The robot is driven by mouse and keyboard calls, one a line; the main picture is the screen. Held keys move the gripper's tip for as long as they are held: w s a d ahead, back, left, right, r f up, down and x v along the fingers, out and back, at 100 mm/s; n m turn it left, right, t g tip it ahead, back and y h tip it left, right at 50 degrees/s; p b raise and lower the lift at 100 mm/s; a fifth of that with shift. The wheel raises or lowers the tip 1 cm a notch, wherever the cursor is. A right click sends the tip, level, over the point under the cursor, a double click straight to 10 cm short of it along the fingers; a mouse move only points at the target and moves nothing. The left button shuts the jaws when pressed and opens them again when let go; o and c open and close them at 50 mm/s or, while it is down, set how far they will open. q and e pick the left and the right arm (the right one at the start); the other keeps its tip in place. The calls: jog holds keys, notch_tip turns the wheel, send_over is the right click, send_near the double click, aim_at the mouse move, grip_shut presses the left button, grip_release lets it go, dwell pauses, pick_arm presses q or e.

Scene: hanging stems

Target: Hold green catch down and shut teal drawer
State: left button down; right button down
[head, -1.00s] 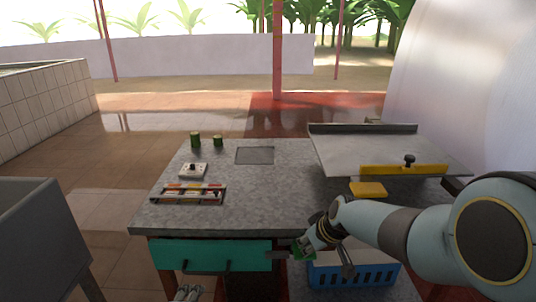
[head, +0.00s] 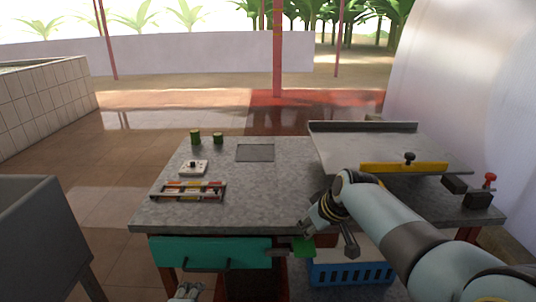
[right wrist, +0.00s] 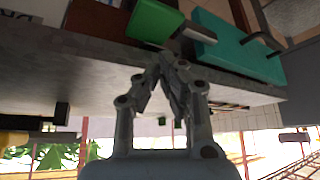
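The teal drawer (head: 225,253) is under the left part of the stone-topped table, its dark bar handle (head: 206,266) facing me. How far out it stands is hard to judge. The green catch (head: 304,246) is right of the drawer, just under the table edge; it also shows in the right wrist view (right wrist: 153,20). My right gripper (right wrist: 165,68) has its fingertips together with nothing between them, close to the catch but seemingly apart from it. My left gripper (head: 187,291) is below the drawer handle at the bottom edge, partly cut off; its opening is unclear.
On the table (head: 262,190) are a rack of coloured strips (head: 188,191), a white switch box (head: 193,168) and two green cylinders. A tilted grey tray (head: 370,143) with a yellow bar is at right. A blue crate (head: 350,273) sits below the table.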

jog(key=shift+r, duration=1.9)
